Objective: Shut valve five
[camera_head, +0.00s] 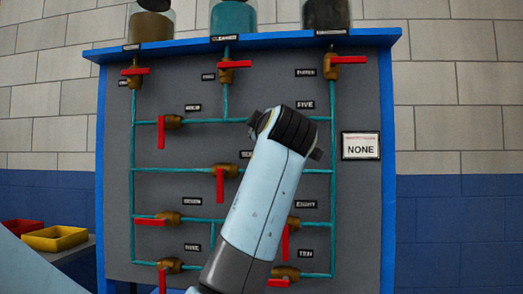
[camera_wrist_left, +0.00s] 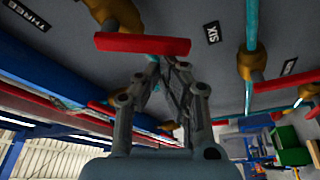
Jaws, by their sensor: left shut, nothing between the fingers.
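Valve five's label FIVE (camera_head: 305,104) shows in the head view. The valve itself is hidden behind my left arm, and its handle position cannot be seen there. In the wrist view my left gripper (camera_wrist_left: 158,68) is shut and empty. Its fingertips are close to a long red handle (camera_wrist_left: 140,43) on a brass valve body (camera_wrist_left: 115,14), between the labels THREE (camera_wrist_left: 28,12) and SIX (camera_wrist_left: 211,33). That handle's own label is not visible, and I cannot tell whether the fingers touch it. My right gripper is in neither view.
The grey panel (camera_head: 155,100) has a blue frame and carries several other red-handled valves on teal pipes. Jars stand on the top shelf (camera_head: 282,40). A sign reading NONE (camera_head: 360,145) is at the right. A yellow bin (camera_head: 55,238) is at lower left.

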